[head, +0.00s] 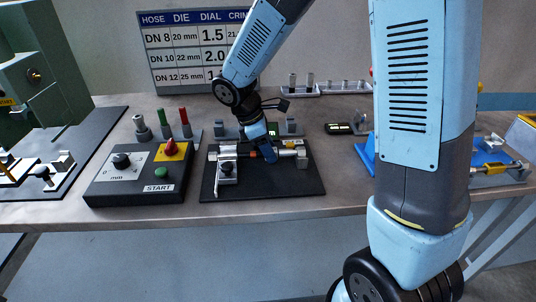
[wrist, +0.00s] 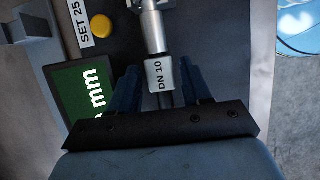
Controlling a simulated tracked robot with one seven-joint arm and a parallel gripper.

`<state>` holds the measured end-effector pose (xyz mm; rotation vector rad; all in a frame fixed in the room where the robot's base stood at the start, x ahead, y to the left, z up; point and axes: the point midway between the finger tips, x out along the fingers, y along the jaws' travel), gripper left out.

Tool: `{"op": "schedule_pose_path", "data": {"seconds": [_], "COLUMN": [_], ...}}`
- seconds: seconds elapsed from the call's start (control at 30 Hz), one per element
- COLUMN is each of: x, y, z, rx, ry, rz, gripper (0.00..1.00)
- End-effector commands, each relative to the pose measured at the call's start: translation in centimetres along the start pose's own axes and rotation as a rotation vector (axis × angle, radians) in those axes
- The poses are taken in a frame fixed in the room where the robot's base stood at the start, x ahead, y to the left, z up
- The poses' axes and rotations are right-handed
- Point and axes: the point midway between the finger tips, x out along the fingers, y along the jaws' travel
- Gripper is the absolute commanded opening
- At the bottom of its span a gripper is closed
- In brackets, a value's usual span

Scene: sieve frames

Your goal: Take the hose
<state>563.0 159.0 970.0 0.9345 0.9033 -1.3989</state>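A hose piece with a white DN 10 label (wrist: 160,77) and a silver end (wrist: 154,32) runs up the middle of the wrist view. In the head view it lies across a fixture on the black mat (head: 262,188), partly hidden by my gripper. My gripper (head: 268,156) is down at the hose. In the wrist view its two blue fingers (wrist: 160,88) stand apart, one on each side of the label, with narrow gaps. It looks open around the hose; contact is not clear.
A clamp block (head: 227,170) stands at the mat's left. A control box (head: 140,175) with knobs and a START button is further left. A small green display (wrist: 82,95) and yellow button (wrist: 101,26) lie beside the hose. A blue tray (head: 365,155) is at right.

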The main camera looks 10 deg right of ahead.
Motion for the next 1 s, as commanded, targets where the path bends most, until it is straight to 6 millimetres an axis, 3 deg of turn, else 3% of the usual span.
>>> {"op": "schedule_pose_path", "data": {"seconds": [0.5,0.83,1.0], "x": [0.0,-0.2,-1.7], "y": [0.0,0.1,0.1], "z": [0.0,0.0,0.6], "rx": [0.0,0.0,0.002], "ry": [0.0,0.001,0.003], "rz": [0.001,0.002,0.004], "gripper": [0.0,0.0,0.0]}}
